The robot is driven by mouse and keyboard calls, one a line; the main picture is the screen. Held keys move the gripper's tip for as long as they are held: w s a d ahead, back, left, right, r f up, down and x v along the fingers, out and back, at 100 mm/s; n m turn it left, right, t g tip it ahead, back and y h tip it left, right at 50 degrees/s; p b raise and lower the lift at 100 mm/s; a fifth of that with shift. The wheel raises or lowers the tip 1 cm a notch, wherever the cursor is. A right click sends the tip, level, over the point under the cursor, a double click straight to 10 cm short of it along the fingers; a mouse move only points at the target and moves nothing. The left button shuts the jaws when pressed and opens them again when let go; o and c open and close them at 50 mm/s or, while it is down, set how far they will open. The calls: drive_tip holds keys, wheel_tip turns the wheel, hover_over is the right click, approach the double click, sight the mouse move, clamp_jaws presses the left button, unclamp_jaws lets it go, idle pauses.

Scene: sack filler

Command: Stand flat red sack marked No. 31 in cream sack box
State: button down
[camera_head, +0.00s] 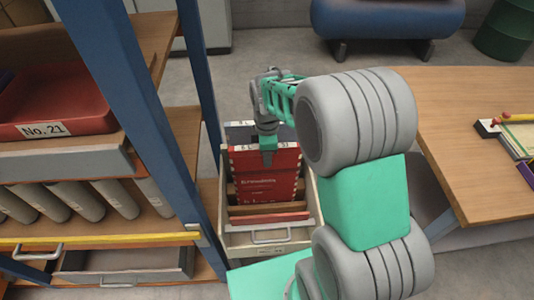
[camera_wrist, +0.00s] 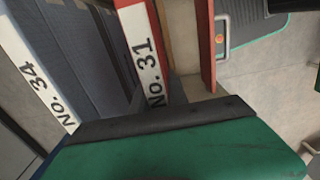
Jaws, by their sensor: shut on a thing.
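The flat red sack (camera_head: 268,180) stands about upright within the cream sack box (camera_head: 242,240). Its white No. 31 label (camera_wrist: 146,55) is readable in the wrist view. My gripper (camera_head: 267,153) is shut on the sack's top edge. A dark finger also shows against the label in the wrist view (camera_wrist: 157,112). The sack's lower edge is hidden, so I cannot tell whether it touches the box floor. A dark blue sack marked No. 34 (camera_wrist: 42,75) is right beside it, behind it in the head view.
Wooden dividers and another red edge (camera_head: 270,218) lie in front of the sack in the box. A blue-posted shelf (camera_head: 120,80) with a red No. 21 tray (camera_head: 65,95) stands close left. A wooden table (camera_head: 480,170) is at right.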

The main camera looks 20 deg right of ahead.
drive_tip(key=shift+f, duration=0.2)
drive_tip(key=c, duration=1.2)
unclamp_jaws()
